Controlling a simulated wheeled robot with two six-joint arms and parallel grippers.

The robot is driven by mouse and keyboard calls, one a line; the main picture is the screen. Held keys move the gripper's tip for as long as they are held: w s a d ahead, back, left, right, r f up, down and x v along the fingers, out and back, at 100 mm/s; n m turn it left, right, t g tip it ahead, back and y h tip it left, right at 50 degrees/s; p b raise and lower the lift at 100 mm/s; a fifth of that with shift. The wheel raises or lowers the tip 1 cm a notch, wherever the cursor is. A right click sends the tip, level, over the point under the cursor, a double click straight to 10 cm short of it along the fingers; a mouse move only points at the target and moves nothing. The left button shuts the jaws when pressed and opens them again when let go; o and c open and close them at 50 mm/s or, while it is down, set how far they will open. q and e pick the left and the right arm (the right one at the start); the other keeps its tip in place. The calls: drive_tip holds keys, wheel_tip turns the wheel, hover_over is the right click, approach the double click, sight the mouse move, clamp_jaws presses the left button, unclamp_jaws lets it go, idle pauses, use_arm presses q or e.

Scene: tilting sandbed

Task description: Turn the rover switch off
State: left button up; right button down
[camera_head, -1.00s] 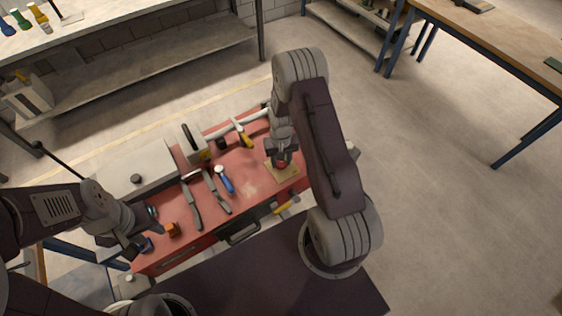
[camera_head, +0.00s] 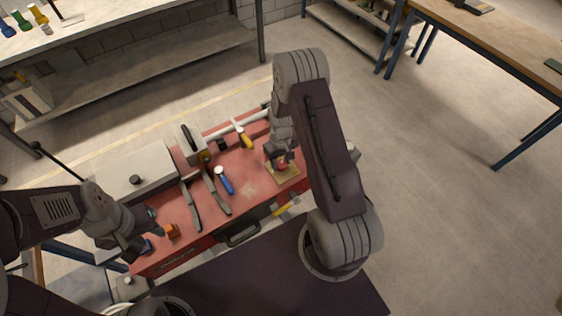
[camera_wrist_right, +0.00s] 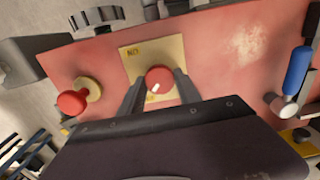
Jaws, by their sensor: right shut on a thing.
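A red round knob (camera_wrist_right: 158,80) with a white mark sits on a square yellow plate (camera_wrist_right: 130,62) with small dark lettering. I take it as the rover switch. In the head view the knob (camera_head: 283,165) and plate (camera_head: 285,177) are at the right end of the red bench top. My right gripper (camera_wrist_right: 160,84) is shut on the knob, with one finger on each side of it. The white mark points toward the lower left in the wrist view. My left gripper (camera_head: 140,243) is near the bench's left end, away from the switch; its fingers are unclear.
A second red knob (camera_wrist_right: 72,102) on a round yellow base stands near the plate. A blue-handled tool (camera_head: 224,180), a yellow-handled tool (camera_head: 244,138) and an orange block (camera_head: 172,231) lie on the red bench top (camera_head: 250,188). A grey box (camera_head: 137,175) stands behind at left.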

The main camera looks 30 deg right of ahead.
sight(281, 164)
drive_tip(key=shift+w+r, duration=0.1)
drive_tip(key=shift+w, duration=0.05)
drive_tip(key=c, duration=0.9)
unclamp_jaws()
drive_tip(key=shift+o, duration=0.2)
drive_tip(key=shift+r, duration=0.3)
wheel_tip(281, 164, up, 8)
drive_tip(key=shift+f+b, duration=0.1)
drive_tip(key=shift+b, duration=0.7)
drive_tip(key=shift+r, duration=0.3)
